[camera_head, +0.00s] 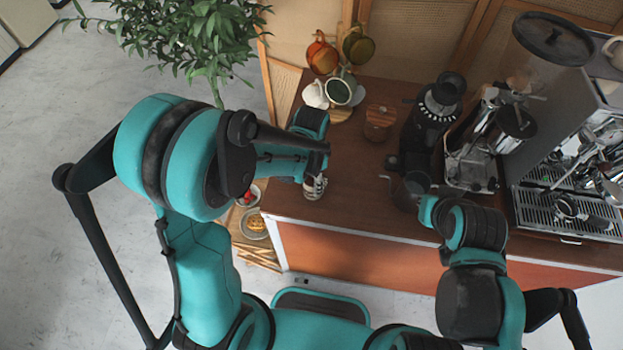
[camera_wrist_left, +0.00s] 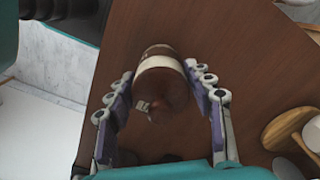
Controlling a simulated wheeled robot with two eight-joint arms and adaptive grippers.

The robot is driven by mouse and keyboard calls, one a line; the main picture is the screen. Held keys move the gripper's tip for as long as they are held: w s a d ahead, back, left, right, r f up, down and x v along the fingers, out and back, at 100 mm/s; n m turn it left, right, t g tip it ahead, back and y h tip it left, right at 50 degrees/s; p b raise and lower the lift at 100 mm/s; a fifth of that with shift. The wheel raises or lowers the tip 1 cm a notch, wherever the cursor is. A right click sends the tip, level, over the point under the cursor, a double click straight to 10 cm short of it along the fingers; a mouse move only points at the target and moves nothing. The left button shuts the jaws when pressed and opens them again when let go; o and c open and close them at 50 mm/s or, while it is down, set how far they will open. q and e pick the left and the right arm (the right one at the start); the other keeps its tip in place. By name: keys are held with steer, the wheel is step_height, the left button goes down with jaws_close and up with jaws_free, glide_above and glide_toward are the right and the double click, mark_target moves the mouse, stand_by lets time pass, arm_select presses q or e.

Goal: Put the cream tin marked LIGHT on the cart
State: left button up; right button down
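In the left wrist view a rounded dark brown tin (camera_wrist_left: 162,84) with a cream band and a small pale tag lies between the two finger tips of my left gripper (camera_wrist_left: 158,80). No marking can be read on it. The fingers are close along both sides; whether they press on it cannot be told. In the head view my left gripper (camera_head: 315,186) is over the left end of the brown cart top (camera_head: 345,200), and the tin is not clear there. My right gripper (camera_head: 426,208) is at the front edge, its fingers mostly hidden.
A dark pitcher (camera_head: 410,190) stands beside my right gripper. A black grinder (camera_head: 432,118) and the espresso machine (camera_head: 570,205) fill the right side. A wooden canister (camera_head: 379,122) and several mugs stand at the back. Bare wood lies between the left gripper and pitcher.

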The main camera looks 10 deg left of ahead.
arm_select(q)
steer(key=shift+o, duration=1.1)
steer(key=shift+r, duration=0.2)
step_height(320, 180, up, 11)
steer(key=p, duration=0.3)
steer(key=shift+f, duration=0.15)
steer(key=shift+r, duration=0.7)
steer(key=s+a+r+n+t, duration=0.6)
steer(key=s+a+n+t, duration=0.1)
steer(key=s+a+n, duration=0.1)
steer(key=shift+s+a+r+n, duration=0.2)
steer(key=shift+s+r+n, duration=0.15)
steer(key=shift+s+n, duration=0.6)
